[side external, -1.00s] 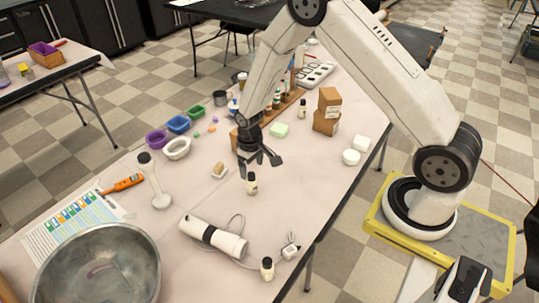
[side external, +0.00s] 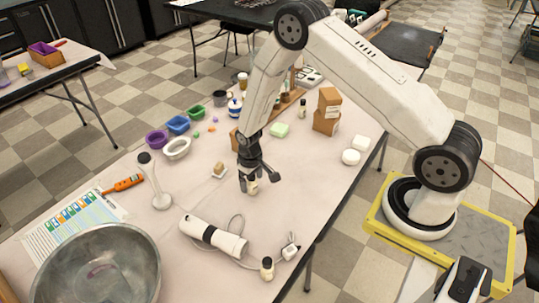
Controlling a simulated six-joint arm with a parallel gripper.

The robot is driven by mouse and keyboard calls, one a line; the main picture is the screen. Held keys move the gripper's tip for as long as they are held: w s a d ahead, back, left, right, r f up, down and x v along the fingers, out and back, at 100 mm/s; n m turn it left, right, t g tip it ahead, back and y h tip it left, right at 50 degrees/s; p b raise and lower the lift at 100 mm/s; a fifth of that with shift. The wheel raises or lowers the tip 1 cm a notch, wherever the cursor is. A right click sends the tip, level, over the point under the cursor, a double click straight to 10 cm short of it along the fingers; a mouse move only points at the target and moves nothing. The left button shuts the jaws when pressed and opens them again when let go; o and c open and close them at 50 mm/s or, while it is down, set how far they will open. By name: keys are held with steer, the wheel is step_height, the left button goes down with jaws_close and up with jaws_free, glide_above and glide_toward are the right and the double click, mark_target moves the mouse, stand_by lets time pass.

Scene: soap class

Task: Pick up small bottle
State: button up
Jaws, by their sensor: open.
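A small pale bottle (side external: 252,187) stands upright near the middle of the table, partly hidden by my gripper. My gripper (side external: 258,178) points down over it, with its dark fingers spread. One finger is on the bottle's left side and the other is apart to the right. I cannot tell whether a finger touches the bottle. A second small bottle with a dark cap (side external: 267,268) stands near the front edge. Another small bottle (side external: 302,108) stands farther back, near the brown boxes.
A white cylindrical device (side external: 213,238) with a cable lies in front of my gripper. A large metal bowl (side external: 97,265) is at the front left.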

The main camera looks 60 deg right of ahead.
steer(key=shift+f, duration=0.45)
jaws_close()
stand_by(0.3)
